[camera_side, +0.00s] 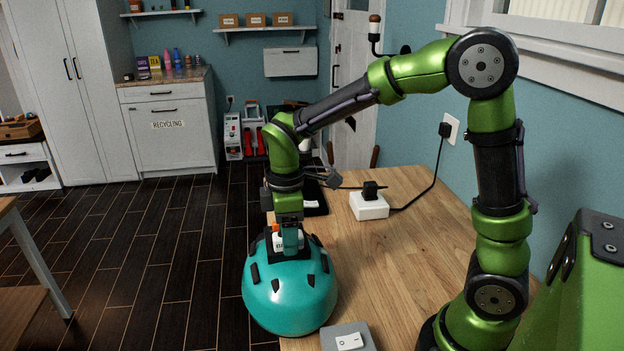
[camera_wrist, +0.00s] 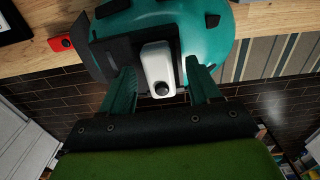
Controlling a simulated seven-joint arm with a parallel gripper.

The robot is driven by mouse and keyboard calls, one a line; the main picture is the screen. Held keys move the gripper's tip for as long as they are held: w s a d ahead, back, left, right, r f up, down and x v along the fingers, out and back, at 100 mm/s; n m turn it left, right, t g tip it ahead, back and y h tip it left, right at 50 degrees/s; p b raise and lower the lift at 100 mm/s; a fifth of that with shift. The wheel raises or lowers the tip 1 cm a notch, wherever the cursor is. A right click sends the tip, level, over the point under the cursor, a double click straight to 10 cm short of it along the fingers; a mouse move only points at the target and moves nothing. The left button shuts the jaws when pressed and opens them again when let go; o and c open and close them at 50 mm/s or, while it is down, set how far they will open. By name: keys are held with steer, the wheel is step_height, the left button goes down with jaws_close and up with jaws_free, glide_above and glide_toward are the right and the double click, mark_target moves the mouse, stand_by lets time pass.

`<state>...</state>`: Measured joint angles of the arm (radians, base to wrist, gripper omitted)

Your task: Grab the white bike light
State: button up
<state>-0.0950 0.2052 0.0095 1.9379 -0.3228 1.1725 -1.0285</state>
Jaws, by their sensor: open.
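The white bike light (camera_wrist: 157,62) is a small rounded box with a dark round button on its near end. It sits against a black mount (camera_wrist: 108,50) on the teal helmet (camera_wrist: 202,42). In the side view the helmet (camera_side: 290,302) rests at the table's left edge, and the light (camera_side: 276,241) shows small and partly hidden behind my gripper. My gripper (camera_wrist: 160,78) is open, with one teal finger on each side of the light. A gap shows on both sides, so the fingers look apart from it. My gripper (camera_side: 290,240) points down over the helmet.
The wooden table (camera_side: 410,245) carries a white power block (camera_side: 369,205) with a black plug and cord. A grey box with a white switch (camera_side: 350,341) stands close to the helmet's right. A red item (camera_wrist: 61,42) lies near the table edge.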

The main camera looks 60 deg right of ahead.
steer(key=shift+c, duration=0.3)
jaws_close()
